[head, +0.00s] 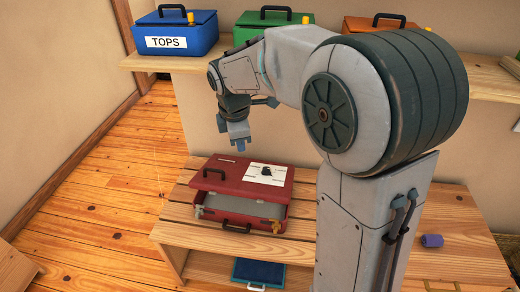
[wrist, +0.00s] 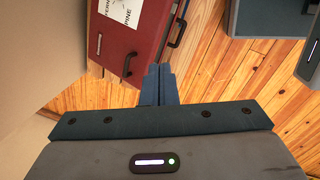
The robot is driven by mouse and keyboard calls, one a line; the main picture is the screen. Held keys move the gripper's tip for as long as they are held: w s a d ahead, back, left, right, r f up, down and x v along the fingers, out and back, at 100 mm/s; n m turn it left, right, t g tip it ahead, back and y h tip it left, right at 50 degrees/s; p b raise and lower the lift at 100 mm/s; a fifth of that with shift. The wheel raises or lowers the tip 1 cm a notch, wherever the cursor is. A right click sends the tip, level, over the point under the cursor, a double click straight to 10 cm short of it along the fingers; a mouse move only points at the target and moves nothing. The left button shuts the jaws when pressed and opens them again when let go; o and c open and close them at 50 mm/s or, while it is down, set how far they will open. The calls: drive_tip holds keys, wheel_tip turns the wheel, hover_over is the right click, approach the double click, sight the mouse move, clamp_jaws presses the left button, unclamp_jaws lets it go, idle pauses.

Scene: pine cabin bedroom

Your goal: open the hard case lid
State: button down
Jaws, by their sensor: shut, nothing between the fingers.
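The red hard case (head: 225,182) sits on the slatted wooden bench. Its lid stands a little raised, and a grey interior (head: 242,207) shows in the gap at the front. A white label is on the lid, a dark handle (head: 237,227) is on the front, and brass latches (head: 277,226) are at the front corners. My gripper (head: 240,146) is shut and empty, above the back of the case and apart from it in the head view. In the wrist view the shut fingers (wrist: 160,84) point toward the red case (wrist: 138,28) and its dark handles.
A shelf (head: 175,63) behind holds a blue "TOPS" case (head: 175,36), a green case (head: 270,24) and an orange case (head: 375,24). A blue case (head: 258,272) is below the bench. A purple cylinder (head: 432,240) lies on the bench at right. Floor at left is clear.

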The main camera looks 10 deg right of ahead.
drive_tip(key=s+d+r+m, duration=0.2)
drive_tip(key=s+d+m, duration=0.1)
drive_tip(key=s+m, duration=0.15)
drive_tip(key=n+t, duration=0.1)
drive_tip(key=n, duration=1.7)
approach(221, 180)
drive_tip(key=x, duration=0.6)
drive_tip(key=shift+s+a+b, duration=0.1)
drive_tip(key=shift+a+b, duration=0.05)
drive_tip(key=shift+b, duration=0.2)
drive_tip(key=shift+r, duration=0.15)
